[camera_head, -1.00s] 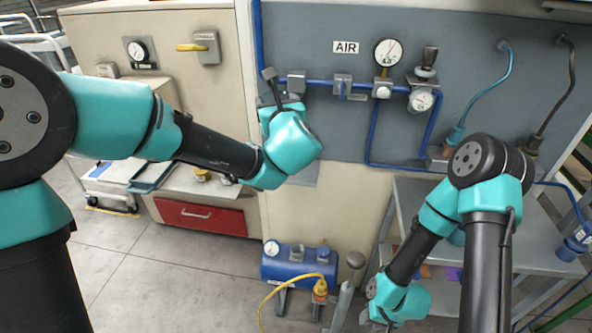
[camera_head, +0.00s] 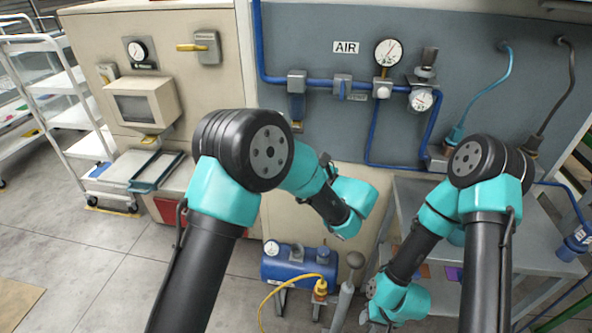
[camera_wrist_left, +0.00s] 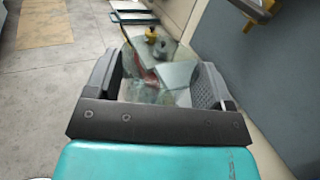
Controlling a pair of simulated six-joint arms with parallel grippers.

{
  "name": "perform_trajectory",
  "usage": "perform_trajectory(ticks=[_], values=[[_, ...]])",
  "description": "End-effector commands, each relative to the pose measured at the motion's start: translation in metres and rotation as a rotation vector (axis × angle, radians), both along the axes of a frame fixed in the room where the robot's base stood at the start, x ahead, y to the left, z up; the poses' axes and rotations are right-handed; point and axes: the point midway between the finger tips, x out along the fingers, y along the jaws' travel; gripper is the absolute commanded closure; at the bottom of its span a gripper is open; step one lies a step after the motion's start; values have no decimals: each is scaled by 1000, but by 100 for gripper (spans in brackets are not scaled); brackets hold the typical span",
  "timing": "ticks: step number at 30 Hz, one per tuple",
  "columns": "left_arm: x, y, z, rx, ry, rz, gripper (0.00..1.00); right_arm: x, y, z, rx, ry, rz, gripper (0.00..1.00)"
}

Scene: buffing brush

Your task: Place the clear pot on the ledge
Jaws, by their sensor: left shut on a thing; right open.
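The clear pot (camera_wrist_left: 152,88) is see-through and sits between the two dark fingers of my left gripper (camera_wrist_left: 160,85) in the left wrist view. The fingers are shut on its sides. In the head view my left arm hides the pot and most of that gripper. A pale ledge (camera_head: 180,181) above a red drawer shows at left, mostly covered by my left arm; I cannot tell whether this is the task's ledge. My right gripper (camera_head: 377,314) is low at the bottom of the head view, open and apart from the pot.
A blue tank (camera_head: 293,264) with a yellow hose stands on the floor. A grey metal table (camera_head: 540,225) is at right. The grey panel (camera_head: 320,45) carries blue pipes and gauges. A white cart (camera_head: 90,145) and a boxy monitor (camera_head: 145,105) are at left.

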Motion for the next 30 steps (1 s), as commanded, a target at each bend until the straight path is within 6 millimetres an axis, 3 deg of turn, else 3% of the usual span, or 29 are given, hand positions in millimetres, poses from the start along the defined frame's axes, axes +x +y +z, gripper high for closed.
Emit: perform_trajectory(ticks=[11, 30], values=[[7, 0, 0, -1, 0, 0, 51, 0, 0, 0, 0, 0, 0, 57], [121, -2, -12, -2, -1, 0, 51, 0, 0, 0, 0, 0, 0, 57]])
